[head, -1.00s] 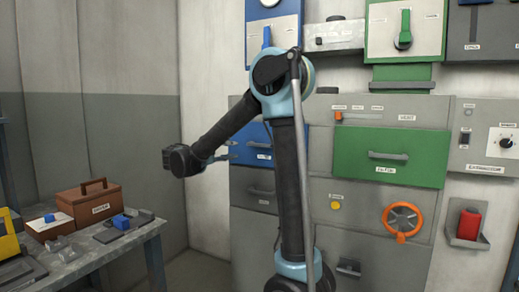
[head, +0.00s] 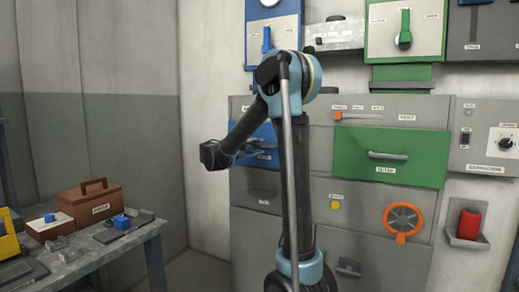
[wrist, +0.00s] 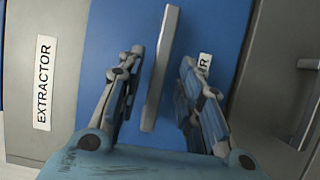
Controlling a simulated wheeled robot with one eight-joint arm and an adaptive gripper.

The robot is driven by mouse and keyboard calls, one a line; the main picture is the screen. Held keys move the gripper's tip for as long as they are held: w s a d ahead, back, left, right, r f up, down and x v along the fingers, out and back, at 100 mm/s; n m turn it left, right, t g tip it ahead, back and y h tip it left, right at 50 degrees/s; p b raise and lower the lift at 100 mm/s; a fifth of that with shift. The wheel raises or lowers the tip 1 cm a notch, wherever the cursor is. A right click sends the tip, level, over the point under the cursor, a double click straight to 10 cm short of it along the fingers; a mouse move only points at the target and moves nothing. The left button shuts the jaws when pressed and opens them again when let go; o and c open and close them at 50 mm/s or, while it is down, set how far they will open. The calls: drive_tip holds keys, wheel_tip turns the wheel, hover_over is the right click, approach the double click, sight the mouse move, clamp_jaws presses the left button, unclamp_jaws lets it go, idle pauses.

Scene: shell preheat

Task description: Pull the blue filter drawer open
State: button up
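The blue filter drawer (head: 262,131) is at the left of the grey cabinet in the head view, partly hidden by my arm. Its blue front (wrist: 224,28) fills the middle of the wrist view. A grey bar handle (wrist: 161,68) stands out from it. My gripper (wrist: 161,62) is open, with one finger on each side of the bar and gaps showing between fingers and bar. The right finger partly covers a white label (wrist: 204,62). In the head view my gripper is at the drawer front, its fingertips hard to make out. The drawer looks shut.
A green drawer (head: 350,150) with its own handle is to the right, above an orange wheel (head: 402,218). A grey drawer is below the blue one. A side table (head: 120,248) with a brown toolbox (head: 92,202) stands at the left. The floor between is clear.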

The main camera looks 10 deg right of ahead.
drive_tip(key=shift+x, duration=1.3)
clamp_jaws()
drive_tip(key=shift+s, duration=0.1)
